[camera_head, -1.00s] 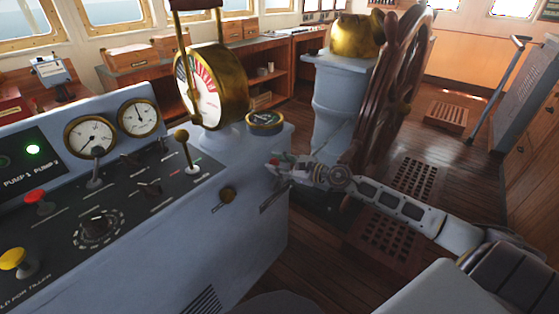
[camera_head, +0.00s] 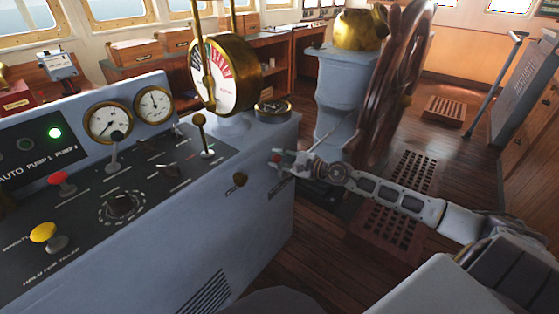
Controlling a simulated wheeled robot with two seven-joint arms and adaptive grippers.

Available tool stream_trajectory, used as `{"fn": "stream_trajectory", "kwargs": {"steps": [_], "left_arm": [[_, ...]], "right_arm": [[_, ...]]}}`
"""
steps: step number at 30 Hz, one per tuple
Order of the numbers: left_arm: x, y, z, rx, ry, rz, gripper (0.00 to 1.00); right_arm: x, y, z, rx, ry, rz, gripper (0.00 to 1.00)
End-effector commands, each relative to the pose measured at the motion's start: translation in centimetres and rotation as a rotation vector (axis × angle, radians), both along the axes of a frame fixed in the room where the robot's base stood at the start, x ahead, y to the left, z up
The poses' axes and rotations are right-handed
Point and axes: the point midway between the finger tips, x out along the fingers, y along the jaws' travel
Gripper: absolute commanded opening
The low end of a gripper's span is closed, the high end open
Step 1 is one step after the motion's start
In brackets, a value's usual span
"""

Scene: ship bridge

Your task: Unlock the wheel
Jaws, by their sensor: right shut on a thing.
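The ship's wheel (camera_head: 401,85) is a large dark wooden spoked wheel, seen edge-on, beside a pale blue-grey pedestal (camera_head: 342,88) topped with brass. My right gripper (camera_head: 281,160) is at the right end of the side of the blue-grey console (camera_head: 215,235), left of the wheel and apart from it. It is shut on a small control there; its jaws hide most of it. Bits of red and green show at the fingertips, and a slot-like marking lies just below. My left gripper is not in view.
The console top carries two dials (camera_head: 108,122), a brass telegraph (camera_head: 226,75), a red button (camera_head: 61,178), a yellow button (camera_head: 43,232) and several levers. A wooden floor grating (camera_head: 388,232) lies under my right arm. Wooden floor is open at the right.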

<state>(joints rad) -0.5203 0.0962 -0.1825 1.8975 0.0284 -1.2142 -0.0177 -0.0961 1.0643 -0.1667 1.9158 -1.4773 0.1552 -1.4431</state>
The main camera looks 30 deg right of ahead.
Motion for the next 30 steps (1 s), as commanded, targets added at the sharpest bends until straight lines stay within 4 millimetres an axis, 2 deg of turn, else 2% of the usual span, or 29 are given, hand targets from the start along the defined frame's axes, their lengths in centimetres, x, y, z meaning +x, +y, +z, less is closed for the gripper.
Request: {"fn": "stream_trajectory", "kwargs": {"steps": [3,4,8,30], "left_arm": [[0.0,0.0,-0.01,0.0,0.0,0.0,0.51],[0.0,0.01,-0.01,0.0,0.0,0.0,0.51],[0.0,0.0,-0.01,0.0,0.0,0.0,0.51],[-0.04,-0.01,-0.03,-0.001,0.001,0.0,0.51]], "right_arm": [[-0.14,0.27,-0.12,0.001,0.003,0.005,0.0],[-0.15,0.28,-0.12,0.001,0.003,0.005,0.36],[-0.14,0.26,-0.15,0.001,0.004,0.005,0.53],[-0.77,-0.19,-0.07,0.003,0.006,0.003,0.54]]}}
